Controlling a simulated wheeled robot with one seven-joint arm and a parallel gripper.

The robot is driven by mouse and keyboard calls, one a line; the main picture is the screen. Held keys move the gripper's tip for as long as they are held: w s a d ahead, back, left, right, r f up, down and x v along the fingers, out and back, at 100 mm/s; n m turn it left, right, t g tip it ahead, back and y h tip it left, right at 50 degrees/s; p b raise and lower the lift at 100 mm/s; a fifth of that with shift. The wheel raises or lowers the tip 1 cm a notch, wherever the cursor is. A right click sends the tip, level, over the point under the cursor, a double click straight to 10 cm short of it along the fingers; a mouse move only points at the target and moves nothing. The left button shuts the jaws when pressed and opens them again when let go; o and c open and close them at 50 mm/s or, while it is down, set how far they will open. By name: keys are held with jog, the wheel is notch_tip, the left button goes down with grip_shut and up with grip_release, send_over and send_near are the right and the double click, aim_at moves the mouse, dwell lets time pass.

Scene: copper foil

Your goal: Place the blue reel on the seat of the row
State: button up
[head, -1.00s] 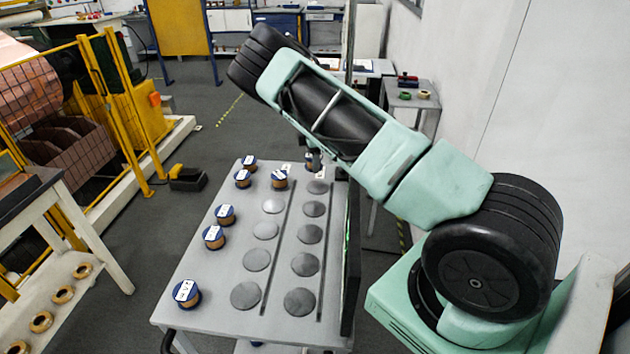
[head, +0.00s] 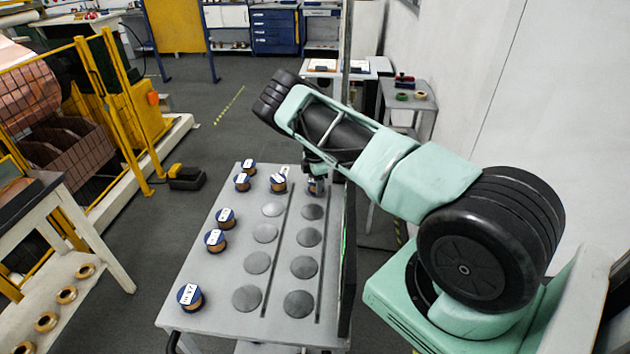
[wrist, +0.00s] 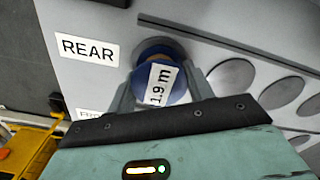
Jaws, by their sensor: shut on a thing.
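My gripper (head: 316,180) is at the far end of the right column of round grey seats on the table. In the wrist view my gripper (wrist: 163,92) is shut on a blue reel (wrist: 178,90) with a white "1.9 m" label. The reel also shows small in the head view (head: 316,187), partly hidden by the gripper. It is over or on the rearmost seat of that row, which it mostly covers; I cannot tell whether it touches. A "REAR" label (wrist: 88,49) lies beside it. The row's other seats (head: 310,236) are empty.
Several reels (head: 215,241) stand along the table's left side. A dark upright panel (head: 348,260) edges the table's right. The grey table (head: 212,285) is bare between them.

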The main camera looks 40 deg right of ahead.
jog(key=shift+f, duration=0.1)
jog(key=o, duration=1)
jog(key=shift+o, duration=0.2)
